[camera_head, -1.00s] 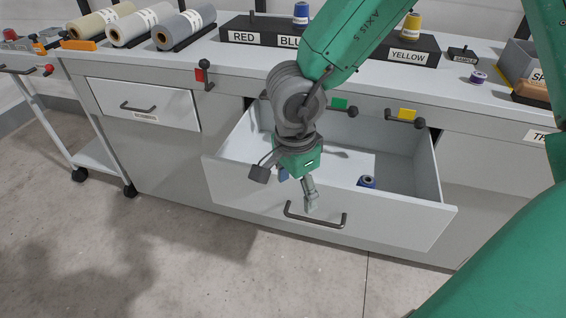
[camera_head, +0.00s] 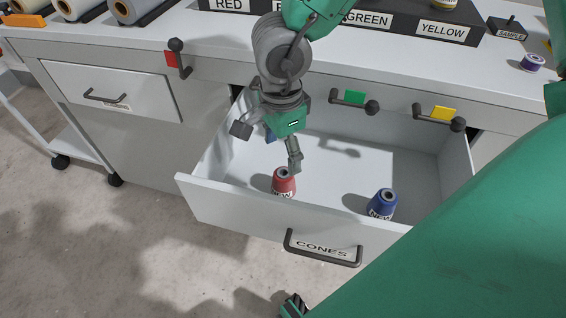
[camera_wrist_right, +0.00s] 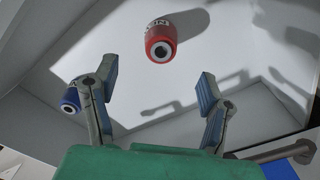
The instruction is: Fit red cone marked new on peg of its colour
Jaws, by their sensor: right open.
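The red cone (camera_head: 284,183) marked NEW stands in the open drawer (camera_head: 240,207), near its front wall; it also shows in the right wrist view (camera_wrist_right: 161,42). My right gripper (camera_head: 282,150) hangs over the drawer just behind the cone. In the right wrist view its two fingers are spread (camera_wrist_right: 155,80) and empty, with the red cone beyond the fingertips. A rack with a RED label (camera_head: 229,5) is at the top edge of the head view. Its pegs are out of the picture. My left gripper is not in view.
A blue cone (camera_head: 382,204) stands in the drawer to the right, also in the wrist view (camera_wrist_right: 70,101). Red (camera_head: 177,59), green (camera_head: 354,98) and yellow (camera_head: 440,114) tagged handles stick out from the counter. A purple spool (camera_head: 532,62) stands on the countertop.

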